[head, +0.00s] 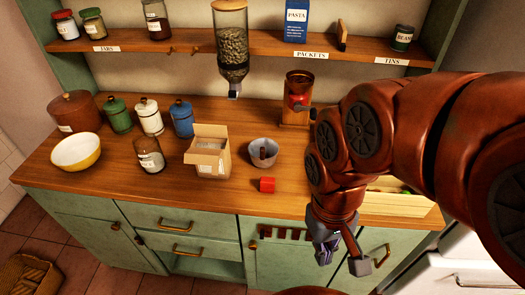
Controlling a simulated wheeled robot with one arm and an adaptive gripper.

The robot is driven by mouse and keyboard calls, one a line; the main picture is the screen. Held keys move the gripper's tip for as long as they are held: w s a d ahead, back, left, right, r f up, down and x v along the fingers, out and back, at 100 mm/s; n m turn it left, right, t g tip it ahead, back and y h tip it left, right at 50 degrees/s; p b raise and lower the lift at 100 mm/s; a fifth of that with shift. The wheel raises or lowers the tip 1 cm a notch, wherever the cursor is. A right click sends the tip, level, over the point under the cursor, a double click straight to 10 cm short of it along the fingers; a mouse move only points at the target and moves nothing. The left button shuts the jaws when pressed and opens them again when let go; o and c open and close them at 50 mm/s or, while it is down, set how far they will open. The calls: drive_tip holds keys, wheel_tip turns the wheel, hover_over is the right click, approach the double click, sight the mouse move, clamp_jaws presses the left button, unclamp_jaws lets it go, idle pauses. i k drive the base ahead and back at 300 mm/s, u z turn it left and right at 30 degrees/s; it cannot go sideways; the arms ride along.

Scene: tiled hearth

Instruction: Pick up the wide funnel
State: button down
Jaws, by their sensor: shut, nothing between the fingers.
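I cannot make out a wide funnel anywhere in the head view. My gripper (341,257) hangs low in front of the green cabinet, below the counter's front edge, at the right of centre. It points downward, is shut and holds nothing. My arm covers the right part of the counter, so things behind it are hidden.
A dispenser (232,45) hangs above. The counter's front left is clear.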

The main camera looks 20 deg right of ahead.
sight(263, 151)
drive_tip(key=u, duration=2.6)
drive_tip(key=k, duration=0.45)
drive_tip(key=z, duration=0.9)
